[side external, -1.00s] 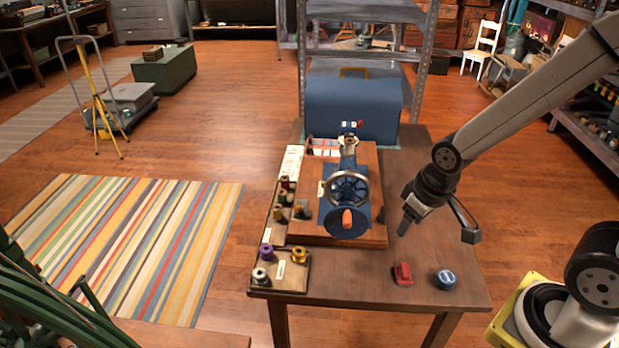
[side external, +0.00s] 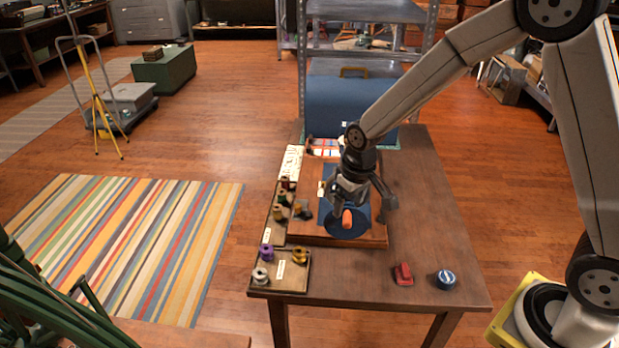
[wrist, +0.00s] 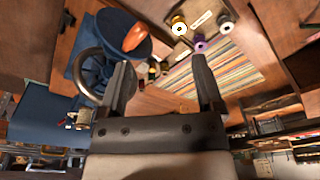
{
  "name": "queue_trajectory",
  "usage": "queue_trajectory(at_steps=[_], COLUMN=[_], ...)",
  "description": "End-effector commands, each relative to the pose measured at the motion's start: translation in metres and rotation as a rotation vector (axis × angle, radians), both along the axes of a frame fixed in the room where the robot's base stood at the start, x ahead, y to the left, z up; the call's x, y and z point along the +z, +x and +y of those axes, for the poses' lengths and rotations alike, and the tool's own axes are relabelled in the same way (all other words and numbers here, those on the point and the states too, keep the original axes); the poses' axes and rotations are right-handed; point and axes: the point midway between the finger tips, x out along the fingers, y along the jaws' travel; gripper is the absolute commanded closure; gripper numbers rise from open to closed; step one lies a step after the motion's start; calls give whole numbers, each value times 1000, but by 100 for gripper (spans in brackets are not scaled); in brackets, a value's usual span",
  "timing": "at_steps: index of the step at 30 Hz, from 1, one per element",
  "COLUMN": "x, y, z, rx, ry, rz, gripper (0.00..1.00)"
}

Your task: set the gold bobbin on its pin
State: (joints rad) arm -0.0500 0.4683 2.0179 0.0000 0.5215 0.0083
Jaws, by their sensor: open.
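The gold bobbin (side external: 299,256) stands in the small front tray (side external: 291,286) at the table's left front corner, beside a purple bobbin (side external: 267,252) and a silver-white one (side external: 260,275). In the wrist view the gold bobbin (wrist: 179,27) is at the top, beyond the fingertips. A longer tray behind holds several more bobbins (side external: 280,212); its pins are too small to make out. My gripper (side external: 358,205) is open and empty above the sewing machine, right of and behind the gold bobbin. Its two fingers (wrist: 163,82) are spread apart in the wrist view.
The blue sewing machine (side external: 330,222) on its wooden base (side external: 318,239) stands mid-table, partly hidden by my gripper. A red object (side external: 403,274) and a blue round tin (side external: 445,279) lie at the front right. A blue case (side external: 335,100) stands behind. The table's right side is clear.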

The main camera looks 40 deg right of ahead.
Motion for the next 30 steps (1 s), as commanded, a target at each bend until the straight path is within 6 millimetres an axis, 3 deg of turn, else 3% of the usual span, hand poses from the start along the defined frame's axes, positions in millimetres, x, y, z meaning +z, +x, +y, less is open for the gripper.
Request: queue_trajectory(at_steps=[6, 15, 24, 30], x=[-30, -78, -122, -132], y=[44, 93, 121, 126], z=[11, 27, 41, 44], rx=[16, 37, 54, 57], ry=[-2, -6, -10, -10], rz=[39, 87, 126, 134], gripper=[15, 15, 15, 15])
